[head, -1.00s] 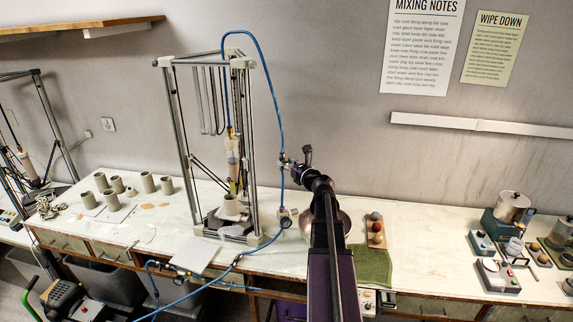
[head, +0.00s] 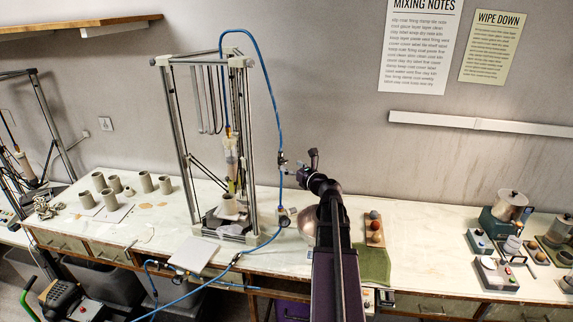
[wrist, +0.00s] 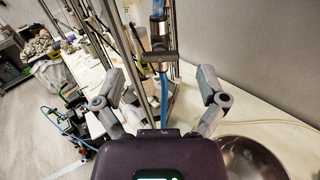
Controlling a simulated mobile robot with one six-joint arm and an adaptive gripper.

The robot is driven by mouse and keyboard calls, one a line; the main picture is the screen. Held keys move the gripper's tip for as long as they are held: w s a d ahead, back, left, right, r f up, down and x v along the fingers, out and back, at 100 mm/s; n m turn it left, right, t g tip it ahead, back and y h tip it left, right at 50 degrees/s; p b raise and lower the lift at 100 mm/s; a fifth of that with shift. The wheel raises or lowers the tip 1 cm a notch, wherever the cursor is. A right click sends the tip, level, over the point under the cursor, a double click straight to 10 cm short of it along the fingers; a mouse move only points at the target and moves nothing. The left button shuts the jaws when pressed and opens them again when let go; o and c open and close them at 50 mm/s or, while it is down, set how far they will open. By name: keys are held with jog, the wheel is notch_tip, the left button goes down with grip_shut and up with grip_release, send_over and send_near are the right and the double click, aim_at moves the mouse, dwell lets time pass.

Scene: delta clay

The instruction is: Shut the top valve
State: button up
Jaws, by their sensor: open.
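The top valve (head: 282,160) is a small dark fitting partway up the blue hose (head: 270,85), right of the printer frame. In the wrist view the valve (wrist: 157,50) is straight ahead, with a dark bar across the hose line. The blue hose continues below it. My gripper (head: 313,162) is in the head view just right of the valve, apart from it. In the wrist view my gripper (wrist: 161,80) is open and empty, its fingers spread wide to either side of the hose line. The valve appears beyond the fingertips, not held.
The printer frame (head: 172,120) stands close left of the valve. A metal bowl (wrist: 250,158) sits on the bench below my gripper. A small fitting (head: 285,216) is lower on the hose, near the bench. Clay cups (head: 145,182) stand far left; the wall is behind.

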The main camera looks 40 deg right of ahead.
jog(key=s, duration=0.8)
jog(key=shift+s, duration=0.2)
jog(key=shift+a, duration=0.1)
jog(key=w+a+f+n+g+y+b, duration=0.25)
jog(key=a+f+n, duration=0.35)
jog(key=a, duration=0.3)
jog(key=w+a+f+n+g+y+b, duration=0.1)
jog(key=a+f+n+g+y, duration=0.15)
jog(key=a+f+n, duration=0.45)
jog(key=w+a+f+n+g+y+b, duration=0.15)
jog(key=a+f+n+g, duration=0.3)
jog(key=a, duration=0.55)
jog(key=s+a+f+n+g+h+b, duration=0.3)
jog(key=a+f+n, duration=0.4)
jog(key=n, duration=0.3)
jog(key=s+a+f+n+g+h+b, duration=0.3)
jog(key=s+a+f+n+g+b, duration=0.1)
jog(key=s+a+f+n, duration=0.3)
jog(key=shift+a+n+g+b, duration=0.35)
jog(key=shift+a+n+g, duration=0.5)
jog(key=shift+a+n, duration=0.65)
jog(key=shift+a, duration=0.15)
